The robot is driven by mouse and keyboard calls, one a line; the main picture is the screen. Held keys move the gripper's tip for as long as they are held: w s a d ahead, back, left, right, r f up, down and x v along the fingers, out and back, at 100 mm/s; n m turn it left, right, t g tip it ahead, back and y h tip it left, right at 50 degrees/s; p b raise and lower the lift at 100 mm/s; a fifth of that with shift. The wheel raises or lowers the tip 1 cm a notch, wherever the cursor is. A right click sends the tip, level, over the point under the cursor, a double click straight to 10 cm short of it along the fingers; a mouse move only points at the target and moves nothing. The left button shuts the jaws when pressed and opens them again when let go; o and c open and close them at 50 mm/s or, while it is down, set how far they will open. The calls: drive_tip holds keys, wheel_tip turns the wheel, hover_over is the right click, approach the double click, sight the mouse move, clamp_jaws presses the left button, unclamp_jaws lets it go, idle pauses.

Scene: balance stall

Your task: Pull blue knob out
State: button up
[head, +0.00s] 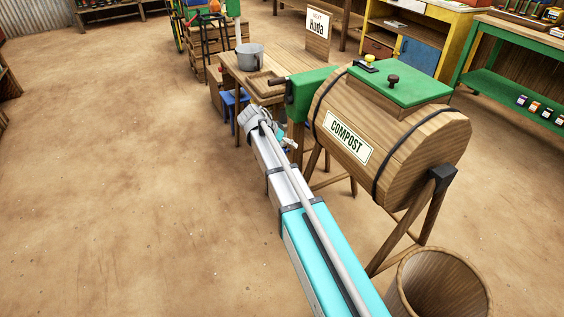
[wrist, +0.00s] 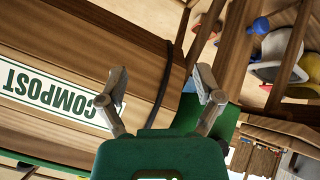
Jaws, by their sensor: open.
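I cannot make out a blue knob for certain in either view. A small blue rounded thing (wrist: 261,25) shows at the upper right of the wrist view; I cannot tell what it is. My gripper (head: 290,144) is left of the barrel, partly hidden by my arm in the head view. In the wrist view my gripper (wrist: 161,86) is open, with nothing between its fingers, in front of the barrel, whose label appears upside down.
A wooden bin (head: 440,285) is at the lower right. The floor at left is clear.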

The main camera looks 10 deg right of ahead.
drive_tip(key=w+a+f+m+t+h+b, duration=0.1)
drive_tip(key=w+a+f+b, duration=0.4)
drive_tip(key=b, duration=0.5)
drive_tip(key=w+a+f+m+t+h+b, duration=0.1)
drive_tip(key=w+a+f+m+h+b, duration=0.3)
drive_tip(key=w+f+b, duration=0.6)
drive_tip(key=shift+w+a+f+m+t+b, duration=0.2)
drive_tip(key=shift+w+a+m+t+b, duration=0.15)
drive_tip(key=shift+w+b, duration=0.2)
drive_tip(key=shift+d, duration=0.1)
drive_tip(key=b+x, duration=0.5)
drive_tip(key=x, duration=0.8)
drive_tip(key=shift+w+d+f, duration=0.1)
drive_tip(key=shift+d+f, duration=0.15)
